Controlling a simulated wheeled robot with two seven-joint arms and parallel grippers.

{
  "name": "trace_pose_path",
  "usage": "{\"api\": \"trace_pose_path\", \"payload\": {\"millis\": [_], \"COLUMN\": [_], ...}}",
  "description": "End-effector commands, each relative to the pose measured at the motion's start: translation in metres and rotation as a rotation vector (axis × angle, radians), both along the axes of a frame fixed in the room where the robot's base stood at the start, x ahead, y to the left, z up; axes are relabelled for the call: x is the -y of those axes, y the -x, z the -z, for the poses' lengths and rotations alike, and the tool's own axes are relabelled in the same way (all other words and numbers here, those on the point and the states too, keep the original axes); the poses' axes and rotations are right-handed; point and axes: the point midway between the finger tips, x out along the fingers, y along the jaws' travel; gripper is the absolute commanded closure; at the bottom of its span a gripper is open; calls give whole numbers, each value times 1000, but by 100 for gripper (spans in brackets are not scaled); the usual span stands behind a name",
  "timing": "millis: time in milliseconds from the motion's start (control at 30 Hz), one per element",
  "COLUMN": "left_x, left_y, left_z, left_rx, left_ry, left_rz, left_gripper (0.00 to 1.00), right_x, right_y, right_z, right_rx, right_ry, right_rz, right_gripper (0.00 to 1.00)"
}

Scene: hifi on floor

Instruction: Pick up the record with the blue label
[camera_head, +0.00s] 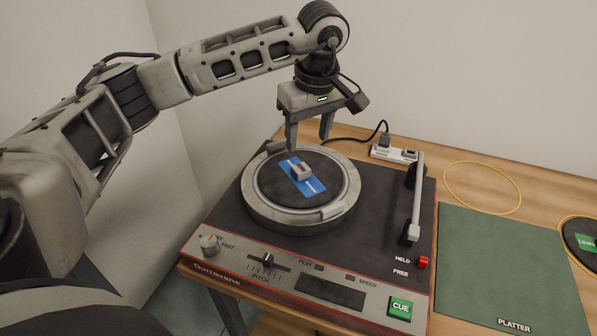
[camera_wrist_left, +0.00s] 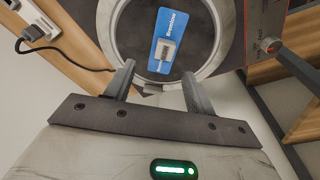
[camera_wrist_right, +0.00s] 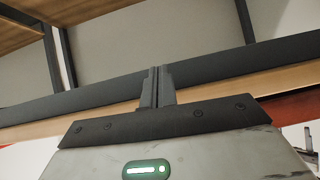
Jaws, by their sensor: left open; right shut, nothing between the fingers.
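The record with the blue label (camera_head: 325,190) lies on the turntable's round platter. Its blue rectangular label (camera_head: 291,183) has a grey block-like knob (camera_head: 302,173) at the middle. It also shows in the left wrist view, with the blue label (camera_wrist_left: 171,24) and the knob (camera_wrist_left: 165,49) beyond the fingertips. My left gripper (camera_head: 308,146) is open and empty, pointing down above the far edge of the platter, apart from the knob. My right gripper (camera_wrist_right: 157,72) is shut and empty in the right wrist view, in front of a table edge; it is not in the head view.
The turntable (camera_head: 385,190) has a metal platter rim (camera_head: 345,208) and a tonearm (camera_head: 417,195) on the right. A power strip (camera_head: 394,154) with a cable stands behind. A green mat (camera_head: 505,265), a yellow ring (camera_head: 482,188) and a green-labelled record (camera_head: 578,228) lie to the right.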

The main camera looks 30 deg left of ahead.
Motion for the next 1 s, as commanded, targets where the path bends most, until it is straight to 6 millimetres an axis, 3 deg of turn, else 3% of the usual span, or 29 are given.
{"api": "trace_pose_path", "payload": {"millis": [100,367,600,933,1000], "left_x": [-4,-7,-12,-13,-13], "left_y": [0,1,4,3,3], "left_z": [17,36,70,78,78], "left_rx": [-3,-3,-2,1,1], "left_ry": [0,-1,-1,0,0], "left_rz": [-2,-1,-2,-1,-1], "left_gripper": [45,45,45,45,65], "right_x": [0,1,3,4,4], "right_y": [0,1,2,5,4], "right_z": [-3,-3,-7,-1,-1], "right_rx": [3,-3,-6,-18,-18], "right_ry": [1,4,9,14,14], "right_rz": [0,1,3,4,4], "right_gripper": [100,100,100,100,100]}}
